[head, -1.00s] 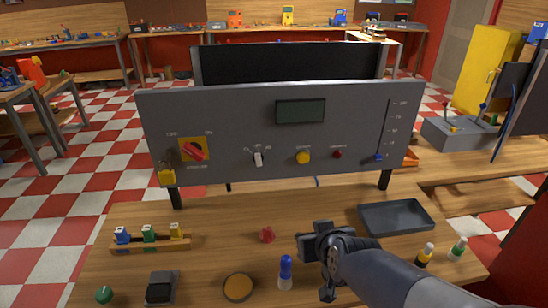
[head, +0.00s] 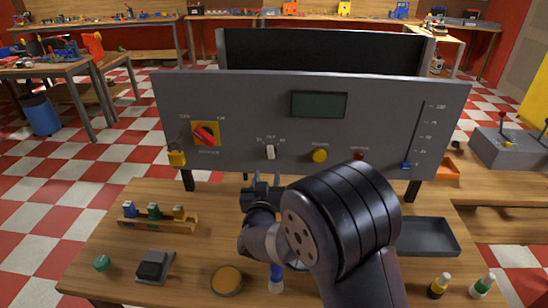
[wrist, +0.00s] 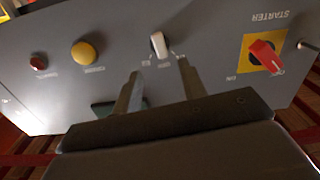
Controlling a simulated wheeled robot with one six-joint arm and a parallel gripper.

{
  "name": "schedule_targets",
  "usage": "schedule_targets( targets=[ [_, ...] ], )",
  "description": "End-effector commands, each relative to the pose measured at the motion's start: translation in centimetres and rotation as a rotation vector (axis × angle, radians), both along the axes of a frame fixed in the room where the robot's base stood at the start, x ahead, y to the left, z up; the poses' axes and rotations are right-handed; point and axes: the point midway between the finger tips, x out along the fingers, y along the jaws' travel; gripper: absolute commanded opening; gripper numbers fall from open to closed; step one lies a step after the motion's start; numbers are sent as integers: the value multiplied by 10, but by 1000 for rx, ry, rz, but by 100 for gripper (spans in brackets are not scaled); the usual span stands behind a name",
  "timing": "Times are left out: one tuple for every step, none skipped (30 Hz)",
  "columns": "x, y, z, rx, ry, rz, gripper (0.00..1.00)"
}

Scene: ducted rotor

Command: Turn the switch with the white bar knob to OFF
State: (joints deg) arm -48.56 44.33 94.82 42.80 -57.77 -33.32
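The white bar knob (head: 270,152) sits on the front of the grey panel (head: 240,110), right of the yellow-plated red rotary switch (head: 205,134). Its bar looks nearly upright, with small labels above it too small to read surely. In the wrist view, which is upside down, the knob (wrist: 157,44) lies just beyond and between my two fingertips, apart from them. My gripper (head: 262,182) is in front of the panel and a little below the knob. The wrist view shows its fingers (wrist: 157,70) spread with nothing between them.
A yellow button (head: 320,155), a red button (head: 359,155) and a blue slider (head: 406,165) lie to the knob's right. A yellow padlock (head: 176,158) hangs at the left. My arm covers part of the bench and of the grey tray (head: 430,237).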

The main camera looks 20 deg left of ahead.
Motion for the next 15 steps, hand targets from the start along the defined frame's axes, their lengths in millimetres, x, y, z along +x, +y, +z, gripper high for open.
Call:
schedule_targets(
  targets=[
    [8, 1, 1, 0, 2, -3, 40],
    [13, 2, 1, -1, 3, -3, 40],
    [20, 3, 2, 0, 2, -3, 40],
    [26, 4, 2, 0, 2, -2, 40],
    [32, 6, 3, 0, 2, -2, 40],
    [39, 8, 2, -1, 3, -2, 40],
    [45, 9, 2, 0, 2, -2, 40],
    [50, 10, 2, 1, 2, -2, 40],
    [57, 12, 2, 0, 3, -2, 40],
    [61, 13, 2, 1, 2, -1, 40],
    [66, 14, 2, 0, 2, -1, 40],
    [71, 15, 2, 0, 2, 0, 40],
    [75, 17, 2, 1, 2, 0, 40],
    [78, 17, 2, -1, 3, 0, 40],
    [83, 18, 1, -1, 3, 0, 40]
  ],
)
